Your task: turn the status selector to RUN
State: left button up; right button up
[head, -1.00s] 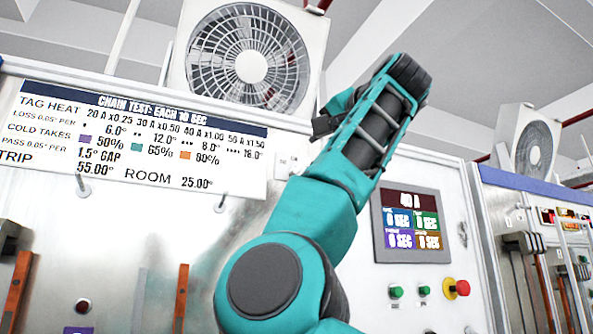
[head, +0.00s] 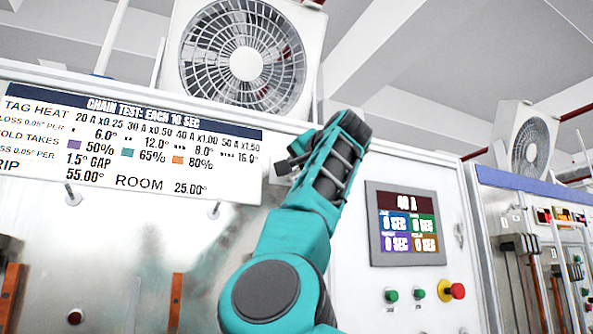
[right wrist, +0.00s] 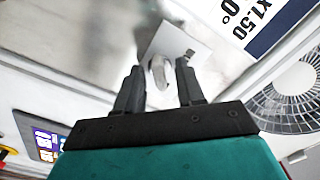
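A small pale plate with a rounded grey knob (right wrist: 160,71), which looks like the status selector, shows in the right wrist view on the metal panel. Its lettering cannot be read. My right gripper (right wrist: 159,67) has its two fingers apart, with the knob showing between and just beyond the fingertips. I cannot tell whether they touch it. In the head view my right gripper (head: 284,167) is beside the right edge of the chain test sign, and its wrist hides most of that spot. My left gripper is not in view.
The chain test sign (head: 120,140) is on the panel at left. A display reading 40 A (head: 407,225), green buttons (head: 391,295) and a red knob on yellow (head: 454,291) are at right. A fan (head: 246,62) stands above.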

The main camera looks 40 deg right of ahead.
jog(key=shift+c, duration=0.4)
grip_shut()
jog(key=n, duration=0.4)
jog(key=shift+n, duration=2.9)
jog(key=shift+o, duration=0.4)
grip_release()
jog(key=shift+a, duration=0.1)
